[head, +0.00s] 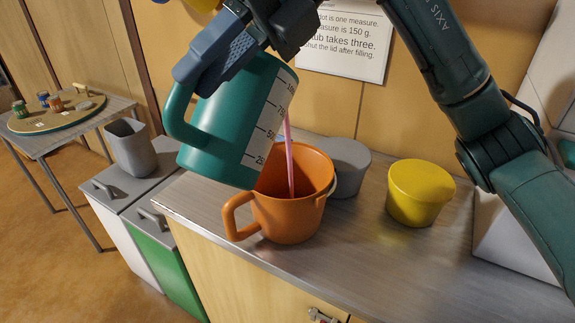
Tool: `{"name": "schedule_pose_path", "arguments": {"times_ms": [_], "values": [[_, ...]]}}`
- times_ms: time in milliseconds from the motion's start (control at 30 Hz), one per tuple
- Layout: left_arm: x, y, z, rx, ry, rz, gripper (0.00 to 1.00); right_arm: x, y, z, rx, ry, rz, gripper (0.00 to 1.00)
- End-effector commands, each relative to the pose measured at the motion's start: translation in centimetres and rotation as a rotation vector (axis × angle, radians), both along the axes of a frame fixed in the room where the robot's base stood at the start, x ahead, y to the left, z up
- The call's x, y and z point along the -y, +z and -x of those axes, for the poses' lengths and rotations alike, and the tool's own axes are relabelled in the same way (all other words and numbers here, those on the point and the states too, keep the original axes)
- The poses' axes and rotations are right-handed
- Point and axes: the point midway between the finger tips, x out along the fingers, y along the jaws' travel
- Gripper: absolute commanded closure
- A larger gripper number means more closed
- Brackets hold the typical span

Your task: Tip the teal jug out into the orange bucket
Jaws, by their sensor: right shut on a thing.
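The teal jug (225,125), with a white measuring scale on its side, is tilted over the orange bucket (290,215). My right gripper (217,62) is shut on the jug near the top of its handle and holds it above the counter. A thin pink stream (290,165) runs from near the jug's raised right end down into the bucket. The bucket stands upright on the counter, with its handle to the left. The jug hides part of the bucket's left rim, and the bucket's contents cannot be made out. My left gripper is not in view.
On the counter (360,245), a grey tub (347,162) stands behind the bucket and a yellow tub (420,190) to its right. A grey container (131,148) stands on bins at the left. A table (40,142) holds a round board with small jars. The counter's front is clear.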

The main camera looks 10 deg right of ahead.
Motion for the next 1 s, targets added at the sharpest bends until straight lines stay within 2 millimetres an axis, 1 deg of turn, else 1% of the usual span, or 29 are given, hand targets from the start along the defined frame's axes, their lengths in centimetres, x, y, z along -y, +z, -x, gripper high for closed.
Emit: {"name": "schedule_pose_path", "arguments": {"times_ms": [33,533,1000], "values": [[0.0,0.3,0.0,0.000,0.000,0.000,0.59,0.2,0.5,-0.3,-0.019,-0.001,-0.019,1.00],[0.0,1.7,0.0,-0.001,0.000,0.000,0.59,1.8,2.2,-2.6,-0.232,-0.002,-0.169,1.00],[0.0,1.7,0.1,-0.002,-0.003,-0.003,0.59,2.0,2.3,-2.9,-0.260,-0.002,-0.189,1.00]]}}
